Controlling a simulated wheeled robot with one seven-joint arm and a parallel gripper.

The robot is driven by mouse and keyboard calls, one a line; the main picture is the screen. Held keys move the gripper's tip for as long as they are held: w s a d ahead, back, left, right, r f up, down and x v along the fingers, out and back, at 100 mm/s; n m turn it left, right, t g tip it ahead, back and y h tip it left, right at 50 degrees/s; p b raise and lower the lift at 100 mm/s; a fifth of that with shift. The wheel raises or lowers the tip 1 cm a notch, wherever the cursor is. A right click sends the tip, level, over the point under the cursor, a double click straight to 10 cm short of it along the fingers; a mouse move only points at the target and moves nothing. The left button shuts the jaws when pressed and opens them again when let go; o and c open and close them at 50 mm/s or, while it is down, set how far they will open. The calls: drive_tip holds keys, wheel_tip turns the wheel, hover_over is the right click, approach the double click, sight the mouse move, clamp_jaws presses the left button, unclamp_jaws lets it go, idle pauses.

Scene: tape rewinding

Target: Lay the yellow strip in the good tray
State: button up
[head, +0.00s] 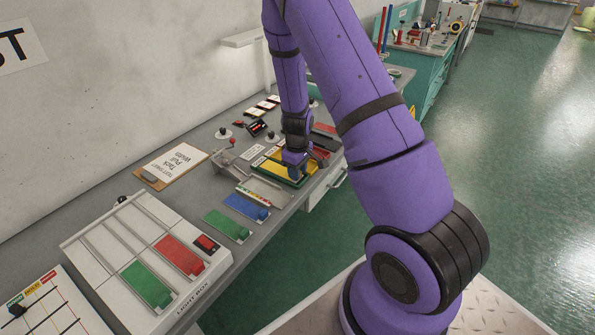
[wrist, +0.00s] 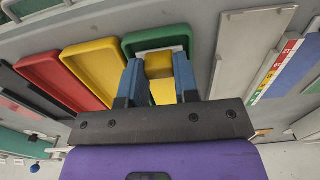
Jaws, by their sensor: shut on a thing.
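My gripper (wrist: 158,72) is shut on the yellow strip (wrist: 160,92), seen between its blue fingers in the wrist view. The strip and fingertips are over the green tray (wrist: 131,43); whether the strip touches its floor I cannot tell. In the head view my gripper (head: 295,166) is low over the trays and hides part of them. The yellow tray (wrist: 80,53) and the red tray (wrist: 32,66) stand beside the green one. I cannot read a "good" label on any tray.
A light box (head: 125,235) holds a green strip (head: 148,286) and a red strip (head: 180,256). Another green strip (head: 226,226) and a blue strip (head: 246,207) lie on the bench between it and the trays. A clipboard (head: 172,166) lies near the wall.

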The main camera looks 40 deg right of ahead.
drive_tip(key=shift+f, duration=0.35)
drive_tip(key=o, duration=1)
drive_tip(key=shift+r, duration=0.1)
wheel_tip(320, 180, up, 13)
drive_tip(key=s+a+r+m+t+y, duration=0.1)
drive_tip(key=s+a+r, duration=0.3)
drive_tip(key=r, duration=0.5)
drive_tip(key=s+a+r+m+t, duration=0.1)
drive_tip(key=s+a+r, duration=0.3)
drive_tip(key=r, duration=0.5)
drive_tip(key=shift+s+a+r+m+t+h, duration=0.15)
drive_tip(key=shift+s+a+r+m+t, duration=0.4)
drive_tip(key=shift+s+r, duration=1.85)
drive_tip(key=shift+s+a+r+m+t+h, duration=0.15)
drive_tip(key=shift+s+a+r+t, duration=0.65)
drive_tip(key=shift+s, duration=3)
drive_tip(key=shift+s+a+r+m+t+h, duration=0.25)
drive_tip(key=shift+s+a+r, duration=0.95)
drive_tip(key=shift+s+r, duration=1.35)
